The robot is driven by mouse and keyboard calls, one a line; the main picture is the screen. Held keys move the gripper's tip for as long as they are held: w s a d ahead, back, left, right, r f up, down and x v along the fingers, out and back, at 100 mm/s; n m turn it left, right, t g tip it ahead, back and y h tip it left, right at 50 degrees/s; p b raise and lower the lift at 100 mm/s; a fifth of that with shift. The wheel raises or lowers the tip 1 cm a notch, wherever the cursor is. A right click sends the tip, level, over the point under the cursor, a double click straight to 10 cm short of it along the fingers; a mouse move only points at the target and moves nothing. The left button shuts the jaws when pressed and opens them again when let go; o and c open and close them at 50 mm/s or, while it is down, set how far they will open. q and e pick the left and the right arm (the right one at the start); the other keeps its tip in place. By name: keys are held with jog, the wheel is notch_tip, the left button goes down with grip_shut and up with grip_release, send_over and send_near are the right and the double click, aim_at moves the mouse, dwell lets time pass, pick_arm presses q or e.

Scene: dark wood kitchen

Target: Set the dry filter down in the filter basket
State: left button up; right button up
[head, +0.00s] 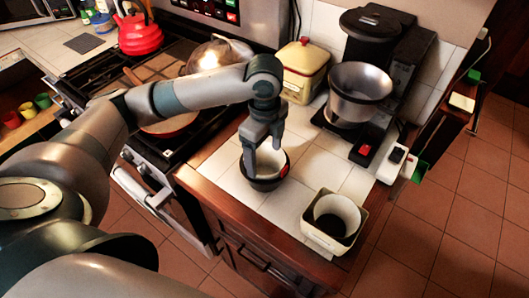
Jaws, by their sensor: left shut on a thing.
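The filter basket (264,185) is a dark round cup with a red mark on its right side, standing on the white tiled counter near its front edge. The pale dry filter (267,164) shows inside the basket's rim. My left gripper (262,150) points down over the basket, its fingers at the rim and shut on the filter. Whether the filter touches the basket's bottom cannot be told. My right gripper is not in view.
A coffee maker with a metal funnel (360,92) stands behind to the right. A square cream container (331,240) with a white liner and dark contents stands at the counter's front right. A cream tin (304,72) is behind; the stove (180,125) is left.

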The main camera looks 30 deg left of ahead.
pick_arm(q)
jog(key=shift+f, duration=0.4)
jog(key=shift+s, duration=0.1)
